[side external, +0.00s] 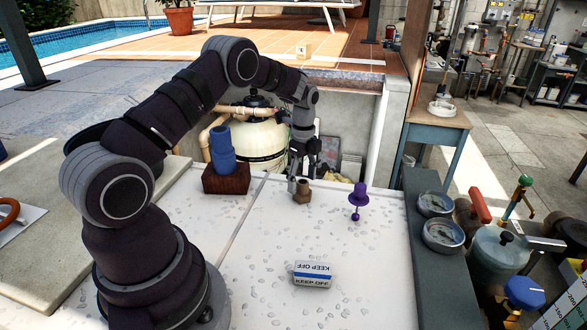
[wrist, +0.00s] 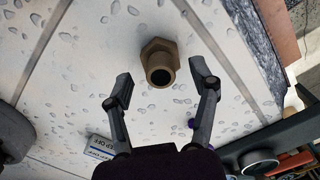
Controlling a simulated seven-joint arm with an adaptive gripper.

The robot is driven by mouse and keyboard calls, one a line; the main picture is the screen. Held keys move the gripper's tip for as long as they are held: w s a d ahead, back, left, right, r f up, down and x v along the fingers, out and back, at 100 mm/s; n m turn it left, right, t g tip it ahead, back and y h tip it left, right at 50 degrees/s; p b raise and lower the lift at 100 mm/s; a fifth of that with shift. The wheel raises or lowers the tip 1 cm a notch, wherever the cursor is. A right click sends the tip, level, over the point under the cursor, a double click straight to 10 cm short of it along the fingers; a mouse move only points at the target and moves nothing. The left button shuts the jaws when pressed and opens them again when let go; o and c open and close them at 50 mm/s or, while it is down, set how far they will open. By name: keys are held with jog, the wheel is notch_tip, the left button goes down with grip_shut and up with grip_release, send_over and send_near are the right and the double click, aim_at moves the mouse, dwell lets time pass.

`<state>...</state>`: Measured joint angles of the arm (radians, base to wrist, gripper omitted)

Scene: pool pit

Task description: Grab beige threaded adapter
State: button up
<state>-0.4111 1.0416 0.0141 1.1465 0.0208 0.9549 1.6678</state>
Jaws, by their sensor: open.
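The beige threaded adapter (side external: 303,191) stands on the white speckled slab, with a hex collar and a round open end. In the wrist view the adapter (wrist: 160,62) lies ahead of the fingertips, roughly centred between them, its bore facing the camera. My gripper (side external: 303,176) is just above and beside it in the side view. In the wrist view the two fingers of my gripper (wrist: 162,88) are spread apart with nothing between them. I cannot tell whether a finger touches the adapter.
A purple valve-like part (side external: 358,200) stands right of the adapter. A blue cylindrical part (side external: 222,150) sits on a brown block (side external: 226,179) to the left. A "KEEP OFF" block (side external: 312,274) lies nearer the front. The slab (side external: 262,235) between them is clear.

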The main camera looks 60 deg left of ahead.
jog(key=shift+f, duration=0.65)
jog(key=shift+c, duration=0.3)
grip_shut()
jog(key=shift+r, duration=0.15)
